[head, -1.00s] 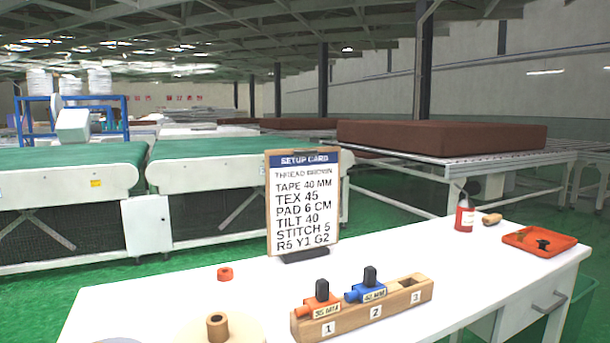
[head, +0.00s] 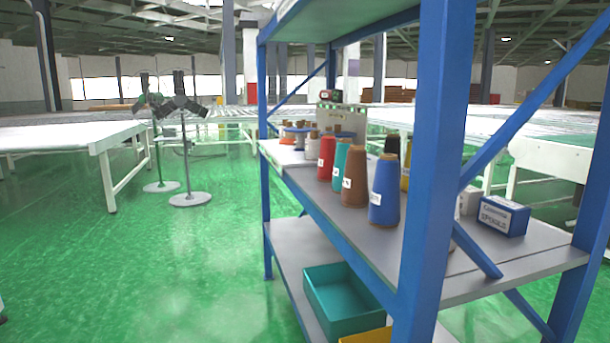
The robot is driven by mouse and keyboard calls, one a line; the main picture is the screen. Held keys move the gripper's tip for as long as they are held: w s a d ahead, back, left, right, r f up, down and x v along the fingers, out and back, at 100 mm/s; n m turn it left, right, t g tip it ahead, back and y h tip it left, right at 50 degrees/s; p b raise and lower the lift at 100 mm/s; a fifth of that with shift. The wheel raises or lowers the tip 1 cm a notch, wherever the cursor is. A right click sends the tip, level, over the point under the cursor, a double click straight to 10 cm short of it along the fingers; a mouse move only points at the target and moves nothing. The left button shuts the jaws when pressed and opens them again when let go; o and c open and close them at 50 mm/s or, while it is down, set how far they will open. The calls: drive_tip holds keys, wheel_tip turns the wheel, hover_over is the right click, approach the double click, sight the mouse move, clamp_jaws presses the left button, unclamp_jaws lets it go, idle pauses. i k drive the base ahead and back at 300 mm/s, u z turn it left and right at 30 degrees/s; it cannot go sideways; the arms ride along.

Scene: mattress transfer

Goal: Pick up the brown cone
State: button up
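The brown cone (head: 355,178) stands upright on the middle shelf of a blue rack in the head view. A red cone (head: 327,158) stands farther left. Behind the blue cone are a black cone (head: 392,145) and a partly hidden yellow cone (head: 405,170). My gripper is not in view.
The rack's blue front post (head: 436,150) and slanted braces stand near the cones. The grey shelf (head: 345,213) also bears a blue box (head: 503,216) and several spools. A teal bin (head: 340,295) is on the lower shelf. Green floor (head: 200,255) is clear at left.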

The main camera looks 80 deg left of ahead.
sight(355, 193)
drive_tip(key=u, duration=2.55)
